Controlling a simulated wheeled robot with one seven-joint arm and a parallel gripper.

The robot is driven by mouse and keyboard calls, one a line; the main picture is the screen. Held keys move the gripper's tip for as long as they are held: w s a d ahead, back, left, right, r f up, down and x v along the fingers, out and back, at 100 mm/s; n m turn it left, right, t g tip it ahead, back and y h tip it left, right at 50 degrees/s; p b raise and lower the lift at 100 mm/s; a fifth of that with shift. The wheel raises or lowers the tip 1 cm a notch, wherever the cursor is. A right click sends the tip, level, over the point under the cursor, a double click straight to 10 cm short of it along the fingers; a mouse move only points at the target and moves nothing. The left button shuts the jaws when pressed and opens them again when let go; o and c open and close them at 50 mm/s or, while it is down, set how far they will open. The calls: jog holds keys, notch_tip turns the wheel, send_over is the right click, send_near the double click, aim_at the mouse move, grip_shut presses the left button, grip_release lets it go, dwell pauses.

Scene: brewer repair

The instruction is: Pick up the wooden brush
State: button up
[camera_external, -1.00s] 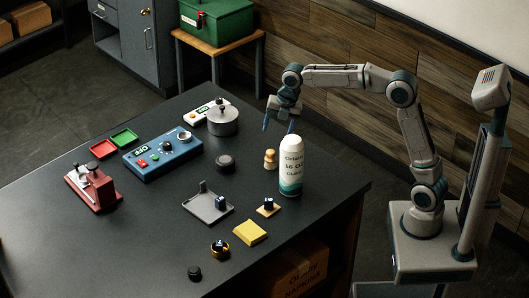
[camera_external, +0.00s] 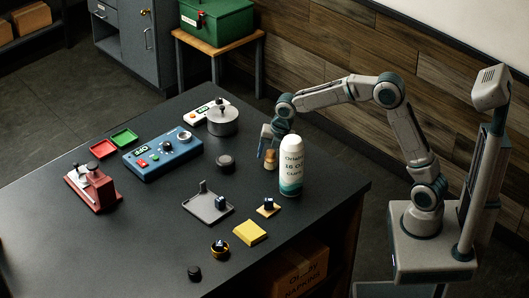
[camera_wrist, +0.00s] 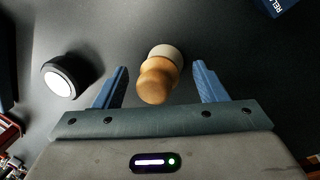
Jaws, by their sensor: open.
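The wooden brush (camera_wrist: 158,80) stands on the dark table in the wrist view, a small turned wooden handle with a pale base. It lies between the two blue fingers of my gripper (camera_wrist: 161,86), with a gap on each side. In the external view the brush (camera_external: 270,161) is partly hidden behind my gripper (camera_external: 268,146), which is lowered around it just left of a white and teal bottle. My gripper is open and holds nothing.
The tall bottle (camera_external: 291,168) stands close to the right of the brush. A black knob (camera_external: 225,162) sits to its left; a metal pot (camera_external: 222,121) is farther back. A grey tray (camera_external: 207,209) and yellow pad (camera_external: 250,232) lie toward the front.

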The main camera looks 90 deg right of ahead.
jog(key=c, duration=1.1)
jog(key=shift+r, duration=0.1)
